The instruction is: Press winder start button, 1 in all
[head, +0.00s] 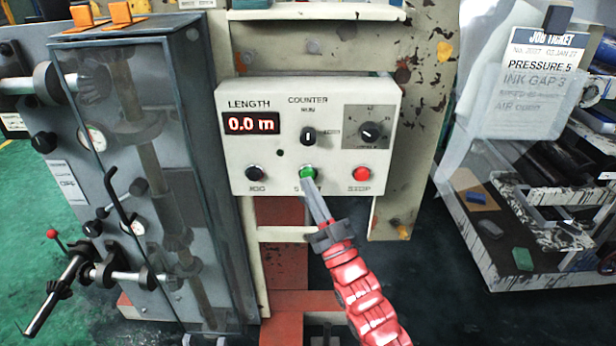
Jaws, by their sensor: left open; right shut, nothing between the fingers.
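The winder control box (235,170) is a cream panel at the picture's centre, with a LENGTH display (251,123) reading 0.0 m. The green button (307,171) sits low in its middle; its label is mostly hidden by my gripper, with only an S showing. My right gripper (308,184) comes up from the lower right on its red arm. Its fingers are shut and empty, with the tips at the lower edge of the green button. I cannot tell whether they touch it or whether it is pressed in. My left gripper is not in view.
A black JOG button (254,173) and a red STOP button (362,174) flank the green one. Above are a black switch (308,136) and a dial (369,131). A glass-sided cabinet (185,180) stands close left. A cart (500,245) with a job ticket (535,85) stands right.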

